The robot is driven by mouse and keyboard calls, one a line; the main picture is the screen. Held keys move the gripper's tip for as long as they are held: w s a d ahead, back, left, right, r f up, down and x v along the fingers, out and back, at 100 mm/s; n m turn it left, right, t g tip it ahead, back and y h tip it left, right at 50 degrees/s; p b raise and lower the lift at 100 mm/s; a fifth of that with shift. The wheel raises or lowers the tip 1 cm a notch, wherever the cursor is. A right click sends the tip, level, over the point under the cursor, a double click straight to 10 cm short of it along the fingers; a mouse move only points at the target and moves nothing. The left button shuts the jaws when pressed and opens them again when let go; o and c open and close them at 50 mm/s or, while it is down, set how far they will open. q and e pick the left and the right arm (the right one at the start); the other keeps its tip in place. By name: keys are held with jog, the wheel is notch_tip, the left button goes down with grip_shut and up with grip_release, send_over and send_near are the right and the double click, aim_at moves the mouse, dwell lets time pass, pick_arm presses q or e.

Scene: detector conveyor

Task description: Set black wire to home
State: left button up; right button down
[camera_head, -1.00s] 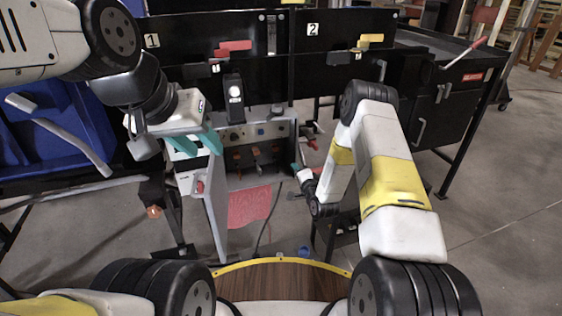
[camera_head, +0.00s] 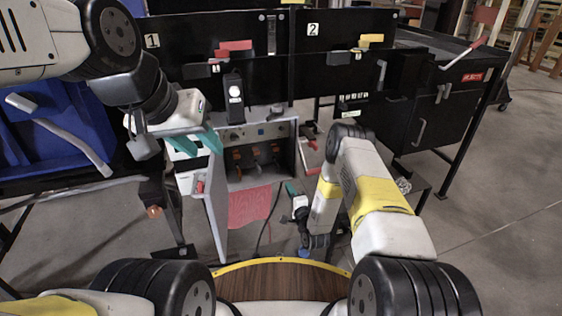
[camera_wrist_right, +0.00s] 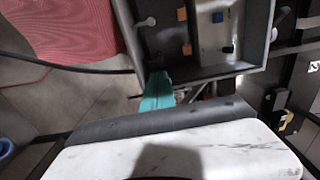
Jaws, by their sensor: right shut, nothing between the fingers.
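A black wire (camera_head: 262,228) hangs in a curve in front of the grey box (camera_head: 292,160), beside the red cloth. The wire (camera_wrist_right: 75,66) also crosses the upper left of the right wrist view, passing the cloth. My right gripper (camera_head: 291,188) is low, just right of the wire and below the box's right side. Its teal fingers (camera_wrist_right: 157,92) are shut and empty, near the wire's right end in the wrist view; I cannot tell whether they touch it. My left gripper (camera_head: 197,143) is open and empty at the box's upper left. The wire's ends are not clear.
The box holds orange levers and knobs, with its grey door (camera_head: 216,215) open at left. A red cloth (camera_head: 250,207) hangs from its lower front. A black cabinet (camera_head: 440,115) stands at right and a blue bin (camera_head: 55,140) at left. Open floor lies at far right.

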aim_at(279, 167)
jog(key=x, duration=1.1)
jog(key=shift+w+f, duration=0.1)
jog(key=shift+w+a, duration=0.1)
jog(key=shift+w, duration=0.25)
jog(key=x, duration=0.2)
jog(key=shift+w+a, duration=0.1)
jog(key=shift+w, duration=0.3)
